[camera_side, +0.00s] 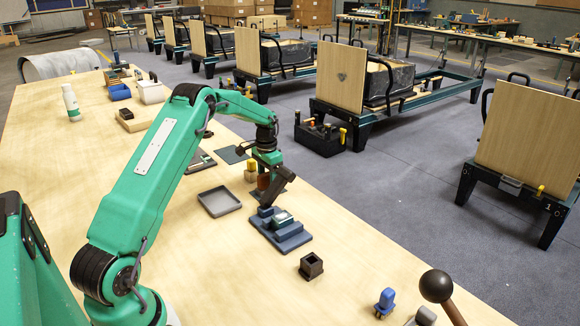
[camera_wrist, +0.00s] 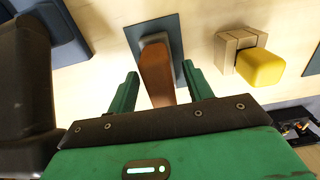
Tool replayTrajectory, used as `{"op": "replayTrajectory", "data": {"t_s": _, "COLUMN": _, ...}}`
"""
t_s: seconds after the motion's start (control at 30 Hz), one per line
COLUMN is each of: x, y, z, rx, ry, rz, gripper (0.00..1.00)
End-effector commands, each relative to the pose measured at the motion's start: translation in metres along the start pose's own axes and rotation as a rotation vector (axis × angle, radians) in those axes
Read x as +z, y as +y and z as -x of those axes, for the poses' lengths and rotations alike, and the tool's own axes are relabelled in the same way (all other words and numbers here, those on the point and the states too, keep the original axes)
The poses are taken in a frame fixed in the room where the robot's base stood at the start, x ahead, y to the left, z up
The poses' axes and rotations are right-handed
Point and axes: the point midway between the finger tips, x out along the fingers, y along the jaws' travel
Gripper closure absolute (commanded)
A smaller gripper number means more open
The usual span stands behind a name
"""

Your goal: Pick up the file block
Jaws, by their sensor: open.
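A brown block (camera_wrist: 156,72), which I take for the file block, stands on a dark grey-blue plate (camera_wrist: 172,30) in the wrist view. My gripper (camera_wrist: 160,75) is open, with one green finger on each side of the brown block. I cannot tell whether the fingers touch it. The bottom of the wrist view is filled by my gripper body, which hides the block's near end. In the side view the brown block (camera_side: 263,182) shows partly behind my dark wrist parts, and the fingers are hard to make out.
A yellow block (camera_wrist: 261,68) in a light wooden holder (camera_wrist: 231,45) stands close to the right in the wrist view. A blue stepped stand (camera_side: 290,243) is in front, a grey tray (camera_side: 219,202) to the left and a dark open box (camera_side: 311,266) nearer. The table's right edge is close.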

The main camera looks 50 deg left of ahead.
Motion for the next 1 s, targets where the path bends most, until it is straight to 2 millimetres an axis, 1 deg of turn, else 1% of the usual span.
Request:
{"op": "replayTrajectory", "data": {"t_s": 0.1, "x": 0.0001, "y": 0.0002, "z": -0.0035, "rx": 0.0, "ry": 0.0, "rz": 0.0, "gripper": 0.49}}
{"op": "replayTrajectory", "data": {"t_s": 0.53, "x": 0.0, "y": 0.0002, "z": -0.0029, "rx": 0.0, "ry": 0.0, "rz": 0.0, "gripper": 0.49}}
{"op": "replayTrajectory", "data": {"t_s": 0.57, "x": 0.0, "y": 0.0002, "z": -0.0029, "rx": 0.0, "ry": 0.0, "rz": 0.0, "gripper": 0.53}}
{"op": "replayTrajectory", "data": {"t_s": 0.6, "x": 0.0, "y": 0.0002, "z": -0.0029, "rx": 0.0, "ry": 0.0, "rz": 0.0, "gripper": 0.61}}
{"op": "replayTrajectory", "data": {"t_s": 0.67, "x": 0.0, "y": 0.0002, "z": -0.0029, "rx": 0.0, "ry": 0.0, "rz": 0.0, "gripper": 0.73}}
{"op": "replayTrajectory", "data": {"t_s": 0.7, "x": 0.0, "y": 0.0002, "z": -0.0029, "rx": 0.0, "ry": 0.0, "rz": 0.0, "gripper": 0.8}}
{"op": "replayTrajectory", "data": {"t_s": 0.77, "x": 0.0, "y": 0.0002, "z": -0.0029, "rx": 0.0, "ry": 0.0, "rz": 0.0, "gripper": 0.92}}
{"op": "replayTrajectory", "data": {"t_s": 0.8, "x": 0.0, "y": 0.0002, "z": -0.0029, "rx": 0.0, "ry": 0.0, "rz": 0.0, "gripper": 1.0}}
{"op": "replayTrajectory", "data": {"t_s": 1.0, "x": -0.0003, "y": 0.0001, "z": -0.0023, "rx": -0.001, "ry": 0.001, "rz": 0.0, "gripper": 1.0}}
